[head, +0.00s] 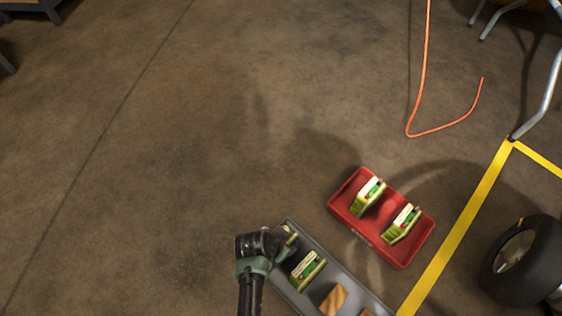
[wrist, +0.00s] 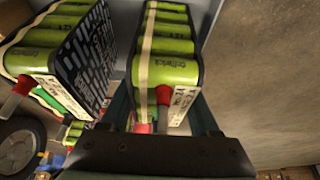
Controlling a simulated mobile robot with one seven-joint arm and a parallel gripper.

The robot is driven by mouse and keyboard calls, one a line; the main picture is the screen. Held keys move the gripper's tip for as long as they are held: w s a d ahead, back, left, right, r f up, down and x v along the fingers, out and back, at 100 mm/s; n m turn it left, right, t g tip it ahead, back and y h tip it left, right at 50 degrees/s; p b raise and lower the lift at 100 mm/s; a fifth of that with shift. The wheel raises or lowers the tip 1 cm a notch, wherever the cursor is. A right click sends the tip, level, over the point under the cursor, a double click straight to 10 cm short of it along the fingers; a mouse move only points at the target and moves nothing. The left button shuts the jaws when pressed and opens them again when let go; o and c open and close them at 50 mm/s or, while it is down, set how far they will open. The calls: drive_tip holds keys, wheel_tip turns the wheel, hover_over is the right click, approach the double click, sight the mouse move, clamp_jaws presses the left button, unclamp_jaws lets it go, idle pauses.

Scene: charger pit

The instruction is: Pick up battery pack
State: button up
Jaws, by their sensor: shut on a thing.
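My gripper (head: 283,242) is at the upper left end of a grey tray (head: 370,298). In the wrist view its fingers (wrist: 165,105) are on either side of a green battery pack (wrist: 168,45) with a pale strap and a red connector, and they are shut on it. In the head view that pack is mostly hidden by my gripper. A second green pack (wrist: 62,58) stands close to the left in the wrist view; it shows in the grey tray in the head view (head: 307,268). I cannot tell whether the held pack touches the tray floor.
A red tray (head: 347,222) beside the grey one holds two green packs (head: 368,197) (head: 402,224). A tan wooden block (head: 334,300) lies in the grey tray. A black wheel (head: 524,262) and yellow floor tape (head: 462,222) are right. An orange cable (head: 424,70) lies behind. The left floor is clear.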

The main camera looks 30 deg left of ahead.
clamp_jaws()
drive_tip(key=shift+w+a+r, duration=0.1)
drive_tip(key=shift+w+r, duration=0.05)
